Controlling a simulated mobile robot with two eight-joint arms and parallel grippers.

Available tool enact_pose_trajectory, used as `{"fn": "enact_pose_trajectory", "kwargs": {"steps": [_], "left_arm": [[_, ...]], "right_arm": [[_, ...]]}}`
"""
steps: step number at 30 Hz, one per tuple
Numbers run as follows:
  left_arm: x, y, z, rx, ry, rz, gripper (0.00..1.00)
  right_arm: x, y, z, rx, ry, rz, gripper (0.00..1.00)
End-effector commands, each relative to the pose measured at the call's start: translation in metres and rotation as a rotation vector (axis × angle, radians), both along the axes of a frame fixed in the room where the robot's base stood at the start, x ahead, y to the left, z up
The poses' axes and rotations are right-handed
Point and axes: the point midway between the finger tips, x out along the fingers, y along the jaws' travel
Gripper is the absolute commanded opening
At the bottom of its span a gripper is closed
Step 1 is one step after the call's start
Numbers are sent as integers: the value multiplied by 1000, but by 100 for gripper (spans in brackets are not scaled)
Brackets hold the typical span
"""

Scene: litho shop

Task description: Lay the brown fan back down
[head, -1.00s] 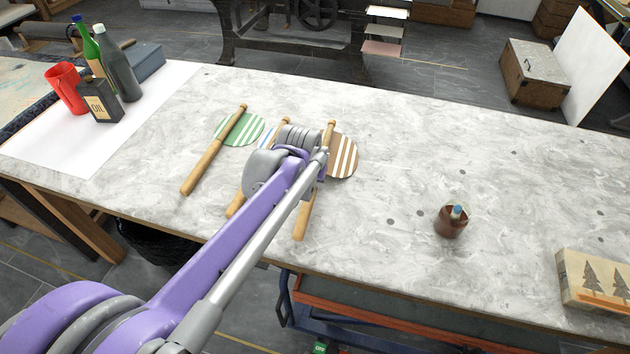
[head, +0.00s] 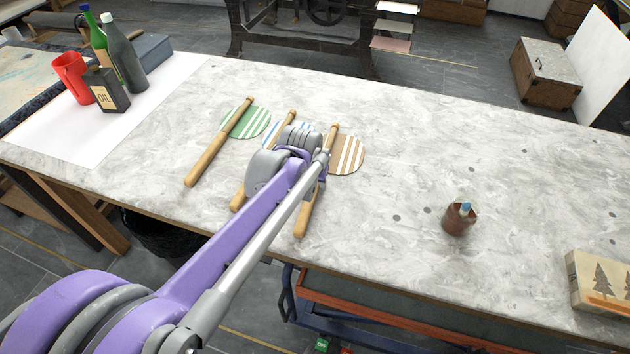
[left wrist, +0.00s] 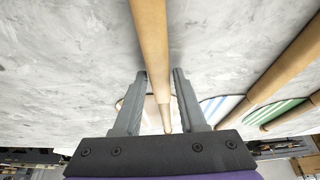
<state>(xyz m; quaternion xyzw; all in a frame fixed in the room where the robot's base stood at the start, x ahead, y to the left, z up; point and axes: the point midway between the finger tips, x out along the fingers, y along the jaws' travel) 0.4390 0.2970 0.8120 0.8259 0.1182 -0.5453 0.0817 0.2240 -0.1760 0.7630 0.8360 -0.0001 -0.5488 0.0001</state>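The brown fan (head: 347,155) has a round brown-and-white striped leaf and a long wooden handle. In the head view it lies at the right end of a row of three fans, its handle pointing to the table's near edge. It seems flat on the table, though my arm hides part of it. In the left wrist view its handle (left wrist: 151,35) runs between the two fingers of my left gripper (left wrist: 160,78). The fingers stand apart with a visible gap on the right side, so they look open around the handle. My right gripper is not in view.
A green fan (head: 248,122) and a mostly hidden blue fan (head: 268,130) lie to the left. A brown pot (head: 456,220) and a block with tree shapes (head: 598,283) stand to the right. Bottles and a red jug (head: 72,78) stand far left. The tabletop between is clear.

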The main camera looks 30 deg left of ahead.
Motion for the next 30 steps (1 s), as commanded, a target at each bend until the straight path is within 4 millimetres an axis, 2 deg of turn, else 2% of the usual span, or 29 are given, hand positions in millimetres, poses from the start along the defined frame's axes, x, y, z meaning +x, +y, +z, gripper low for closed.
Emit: {"fn": "enact_pose_trajectory", "kwargs": {"steps": [1, 3, 14, 17, 24, 30], "left_arm": [[0, 0, 0, 0, 0, 0, 52], [0, 0, 0, 0, 0, 0, 64], [-2, -1, 4, 0, 0, 0, 65], [-6, -2, 16, 0, 0, 0, 65], [-24, -7, 61, 0, -1, 1, 65], [-36, -10, 90, 0, -1, 1, 65]], "right_arm": [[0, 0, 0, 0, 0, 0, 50], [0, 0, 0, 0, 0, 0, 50], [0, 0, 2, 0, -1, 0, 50], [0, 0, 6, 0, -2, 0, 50], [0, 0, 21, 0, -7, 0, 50], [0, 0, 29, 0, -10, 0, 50]]}}
